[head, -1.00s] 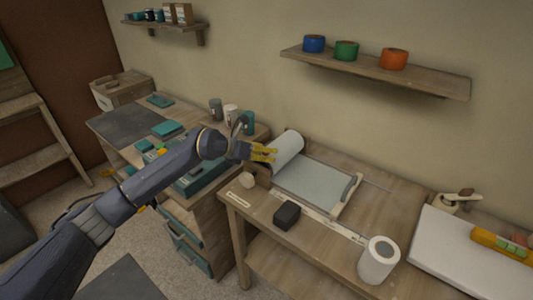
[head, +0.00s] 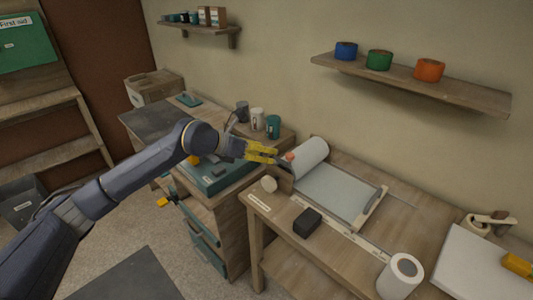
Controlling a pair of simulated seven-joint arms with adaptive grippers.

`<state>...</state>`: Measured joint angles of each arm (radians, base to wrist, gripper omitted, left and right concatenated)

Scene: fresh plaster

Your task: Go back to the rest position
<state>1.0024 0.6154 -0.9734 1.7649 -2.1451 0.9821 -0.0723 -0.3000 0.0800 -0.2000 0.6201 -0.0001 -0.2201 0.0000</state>
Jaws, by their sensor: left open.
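My left gripper (head: 262,152) has yellow fingers and is open. It hangs over the gap between the drawer cabinet and the wooden bench, just left of the paper roll (head: 312,152). I see nothing held between its fingers. My left arm reaches in from the lower left of the head view. My right gripper does not show.
The bench (head: 285,225) holds a black block (head: 307,223), a white roll (head: 400,276) and a paper sheet (head: 338,192). A teal case (head: 215,178) and several cups stand on the cabinet at left. A shelf (head: 410,82) with three tape rolls hangs above.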

